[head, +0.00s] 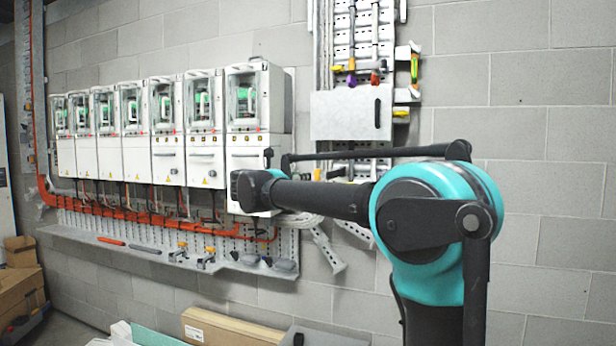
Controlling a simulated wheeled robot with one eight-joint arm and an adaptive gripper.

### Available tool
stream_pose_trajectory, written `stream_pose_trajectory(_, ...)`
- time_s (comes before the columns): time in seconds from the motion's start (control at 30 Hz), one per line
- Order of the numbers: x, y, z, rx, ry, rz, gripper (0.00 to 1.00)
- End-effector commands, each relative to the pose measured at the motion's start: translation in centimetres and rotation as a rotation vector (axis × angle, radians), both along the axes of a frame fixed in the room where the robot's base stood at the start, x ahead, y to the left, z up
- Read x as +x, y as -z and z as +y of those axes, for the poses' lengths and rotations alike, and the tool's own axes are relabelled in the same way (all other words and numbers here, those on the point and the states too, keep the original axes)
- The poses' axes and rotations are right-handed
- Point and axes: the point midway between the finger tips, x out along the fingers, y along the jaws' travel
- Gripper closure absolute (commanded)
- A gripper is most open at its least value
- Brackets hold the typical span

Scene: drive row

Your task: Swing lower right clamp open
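A row of several white drive units stands on the wall, and the rightmost drive (257,100) is nearest to me. My arm reaches left across the front of this drive's lower part. The dark end of my arm (245,191) is in front of its lower cover. My gripper's fingers cannot be made out there, so its opening does not show. I cannot make out the lower right clamp; the lower part of the rightmost drive is partly hidden behind my arm.
A grey shelf (150,255) below the drives holds small clamp-like tools (207,258). Orange conduit (150,218) runs under the drives. A tool rail with a grey panel (345,115) hangs right of them. Cardboard boxes (225,328) lie low in front.

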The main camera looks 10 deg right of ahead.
Motion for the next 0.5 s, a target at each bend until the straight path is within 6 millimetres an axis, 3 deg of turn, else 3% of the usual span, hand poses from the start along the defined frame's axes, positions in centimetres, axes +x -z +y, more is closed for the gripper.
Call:
stream_pose_trajectory(0.13,-0.99,0.01,0.72,0.0,0.0,0.0,0.69)
stream_pose_trajectory(0.43,-1.16,0.01,0.83,0.0,0.001,0.0,0.69)
stream_pose_trajectory(0.5,-1.11,-0.06,0.87,-0.003,-0.002,-0.001,0.77)
